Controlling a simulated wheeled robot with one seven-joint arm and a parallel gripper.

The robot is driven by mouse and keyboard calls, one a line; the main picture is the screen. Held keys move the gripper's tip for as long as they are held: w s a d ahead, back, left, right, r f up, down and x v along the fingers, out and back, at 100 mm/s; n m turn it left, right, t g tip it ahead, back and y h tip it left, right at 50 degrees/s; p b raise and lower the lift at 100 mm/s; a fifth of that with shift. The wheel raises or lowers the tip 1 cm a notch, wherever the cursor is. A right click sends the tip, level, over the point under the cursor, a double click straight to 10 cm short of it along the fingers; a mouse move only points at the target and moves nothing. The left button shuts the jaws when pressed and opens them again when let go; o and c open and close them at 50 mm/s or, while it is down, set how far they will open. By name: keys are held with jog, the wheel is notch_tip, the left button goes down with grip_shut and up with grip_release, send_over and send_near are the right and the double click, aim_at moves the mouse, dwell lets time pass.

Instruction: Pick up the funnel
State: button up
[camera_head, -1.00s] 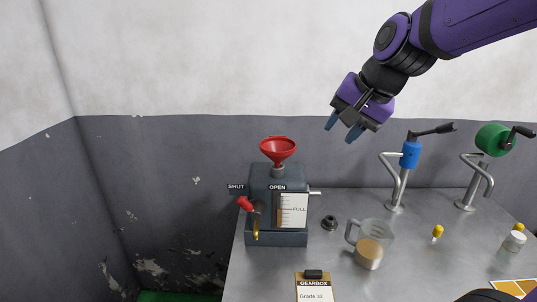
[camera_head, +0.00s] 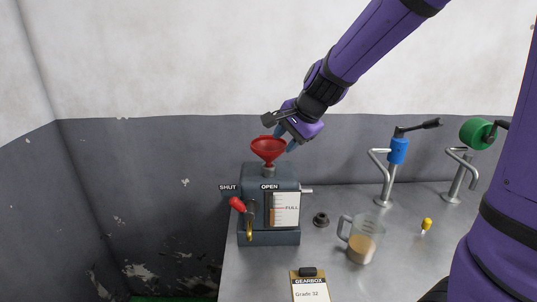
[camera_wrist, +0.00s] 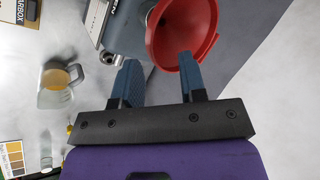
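The red funnel (camera_head: 268,149) stands upright in the top of the dark grey gearbox (camera_head: 270,237). In the wrist view the funnel (camera_wrist: 163,45) is just ahead of the fingertips, with its wide mouth facing the camera. My gripper (camera_head: 286,139) is close to the right side of the funnel's rim in the head view. Its two blue fingers (camera_wrist: 158,62) are apart with nothing held between them. The right finger overlaps the rim in the wrist view; I cannot tell whether it touches.
On the metal table (camera_head: 330,270) stand a jug of amber liquid (camera_head: 361,240), a black cap (camera_head: 321,219), a blue pump (camera_head: 398,151) and a green-topped crank (camera_head: 476,133). A clipboard (camera_head: 310,289) lies at the front. A red-handled valve (camera_head: 238,204) is on the gearbox front.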

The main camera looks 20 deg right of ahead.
aim_at(269, 162)
jog(key=shift+x, duration=2.55)
grip_shut()
